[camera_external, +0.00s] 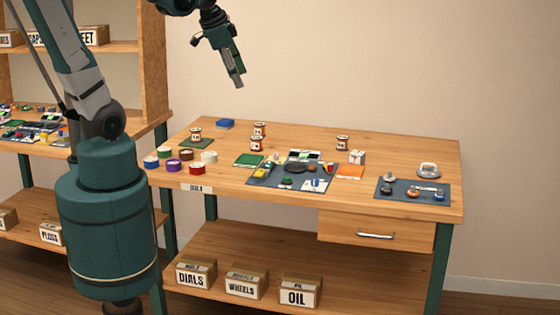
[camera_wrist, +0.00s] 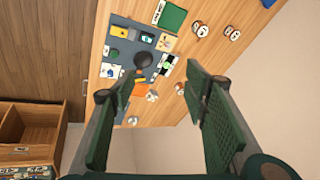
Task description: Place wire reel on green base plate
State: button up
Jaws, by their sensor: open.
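A green plate (camera_external: 249,160) lies flat left of centre on the table; it also shows at the top of the wrist view (camera_wrist: 173,18). A darker green mat (camera_external: 187,143) lies farther left with a small reel-like can (camera_external: 196,134) on it. Similar cans with red and white bands stand behind the green plate (camera_external: 257,143), at the back (camera_external: 259,129) and farther right (camera_external: 342,142). I cannot tell which is the wire reel. Coloured rolls (camera_external: 197,168) stand at the left front. My gripper (camera_external: 238,84) is open and empty, high above the table's back.
A grey mat (camera_external: 262,180) with phone parts lies at the centre front. An orange plate (camera_external: 350,171) is to its right, then another grey mat (camera_external: 385,194) with parts. A blue box (camera_external: 225,123) sits at the back left. The table's back right is clear.

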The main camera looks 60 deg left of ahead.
jog(key=s+d+n+t+h, duration=0.1)
jog(key=s+d+n+t, duration=0.1)
jog(key=s+d+n, duration=0.2)
jog(key=shift+s+d+r+n, duration=0.45)
jog(key=shift+s+d, duration=1.05)
jog(key=shift+d, duration=2.65)
